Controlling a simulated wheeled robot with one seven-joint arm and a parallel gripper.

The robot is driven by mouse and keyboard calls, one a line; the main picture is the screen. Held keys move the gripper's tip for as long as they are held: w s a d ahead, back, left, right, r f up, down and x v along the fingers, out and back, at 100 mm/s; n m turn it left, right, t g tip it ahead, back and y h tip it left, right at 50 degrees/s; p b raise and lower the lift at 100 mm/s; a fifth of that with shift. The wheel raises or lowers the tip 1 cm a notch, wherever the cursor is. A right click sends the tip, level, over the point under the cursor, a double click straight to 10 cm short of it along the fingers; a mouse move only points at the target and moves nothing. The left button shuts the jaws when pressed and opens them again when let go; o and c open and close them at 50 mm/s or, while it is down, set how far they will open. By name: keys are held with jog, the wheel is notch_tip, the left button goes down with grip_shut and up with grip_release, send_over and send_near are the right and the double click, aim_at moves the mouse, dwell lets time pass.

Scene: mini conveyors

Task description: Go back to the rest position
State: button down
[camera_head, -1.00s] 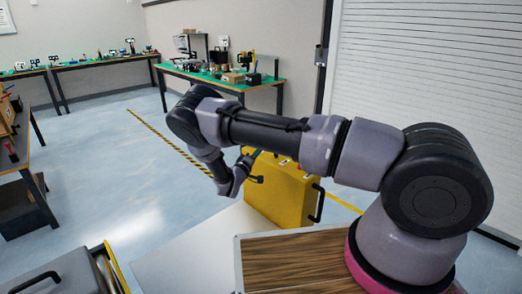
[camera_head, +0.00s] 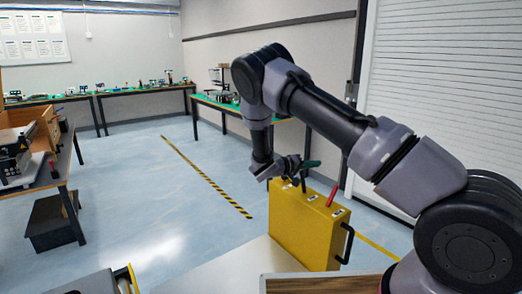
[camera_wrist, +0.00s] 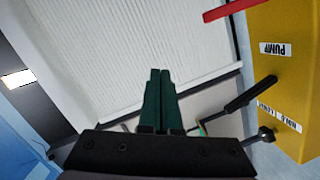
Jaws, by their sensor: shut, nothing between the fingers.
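My gripper (camera_head: 308,165) is at the end of my raised, bent arm, just above the top of a yellow case (camera_head: 300,232). In the wrist view its two dark green fingers (camera_wrist: 159,90) are together with nothing between them. The yellow case also shows at the right of the wrist view (camera_wrist: 285,75), with a label reading "PUMP", a red handle (camera_wrist: 225,10) and a black lever (camera_wrist: 250,95). Whether the gripper touches the case cannot be told.
A workbench (camera_head: 62,180) with equipment stands at the left. More benches (camera_head: 150,89) line the back wall. A shutter (camera_head: 440,90) is at the right. A black and yellow floor stripe (camera_head: 205,175) crosses open blue floor.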

jog(key=s+d+r+m+g+y, duration=0.2)
jog(key=s+d+r+g+y, duration=0.15)
jog(key=s+r, duration=0.5)
jog(key=s+d+r+m+g+y, duration=0.3)
jog(key=s+d+r+y, duration=0.2)
jog(key=s+r, duration=0.4)
jog(key=s+a+r+t+y, duration=0.2)
jog(key=s+r+t+y, duration=0.1)
jog(key=s+r, duration=0.4)
jog(key=s+a+r+t+y, duration=0.3)
jog(key=s+r+y, duration=0.2)
jog(key=s+r, duration=0.3)
jog(key=s, duration=0.4)
jog(key=shift+a+r+n, duration=0.2)
jog(key=shift+a+n, duration=0.1)
jog(key=shift+n, duration=0.1)
